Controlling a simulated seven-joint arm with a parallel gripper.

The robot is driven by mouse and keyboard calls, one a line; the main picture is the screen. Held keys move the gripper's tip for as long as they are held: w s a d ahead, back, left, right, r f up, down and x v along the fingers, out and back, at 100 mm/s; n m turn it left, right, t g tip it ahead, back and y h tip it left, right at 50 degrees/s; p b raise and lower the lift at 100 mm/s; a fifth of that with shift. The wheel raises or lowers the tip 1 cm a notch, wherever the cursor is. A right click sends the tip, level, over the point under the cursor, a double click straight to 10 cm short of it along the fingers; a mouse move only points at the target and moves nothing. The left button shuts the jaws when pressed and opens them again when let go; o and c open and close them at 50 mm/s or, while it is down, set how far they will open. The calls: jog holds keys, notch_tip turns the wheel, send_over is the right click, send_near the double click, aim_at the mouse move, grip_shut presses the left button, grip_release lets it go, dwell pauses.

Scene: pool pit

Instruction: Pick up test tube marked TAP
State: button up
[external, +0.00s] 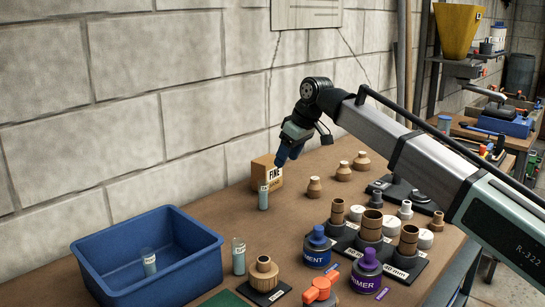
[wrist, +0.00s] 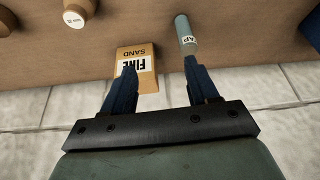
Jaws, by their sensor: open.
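A pale blue-green test tube (wrist: 184,25) shows at the top of the wrist view; its white label partly reads "AP". In the external view the tube (external: 263,198) stands upright on the bench, in front of a small box. My gripper (wrist: 159,65) is open and empty; its right fingertip overlaps the lower end of the tube in the wrist view, and I cannot tell if they touch. In the external view my gripper (external: 283,160) is above and slightly right of the tube. Another tube (external: 239,256) stands nearer, and one (external: 149,263) is in the blue bin (external: 190,264).
The cardboard "FINE SAND" box (external: 265,172) is right by the tube, against the wall side; it shows between my fingers in the wrist view (wrist: 144,75). Wooden pieces (external: 314,187) stand to the right. Purple (external: 366,273) and blue (external: 317,250) jars and fittings crowd the front right.

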aim_at(261, 195)
jog(key=shift+n, duration=0.3)
jog(key=a+f, duration=0.1)
jog(key=f, duration=0.1)
jog(key=a+f, duration=0.2)
jog(key=f, duration=0.1)
jog(key=a+f, duration=0.2)
jog(key=shift+s+a+f, duration=0.2)
jog(key=shift+s+f, duration=0.15)
jog(key=shift+f, duration=0.05)
jog(key=shift+s+a+x, duration=0.1)
jog(key=shift+s+x, duration=0.05)
jog(key=shift+x, duration=1.2)
jog(key=shift+s+a+x, duration=0.15)
jog(key=shift+x, duration=1.15)
jog(key=c, duration=1)
jog(key=shift+r, duration=0.15)
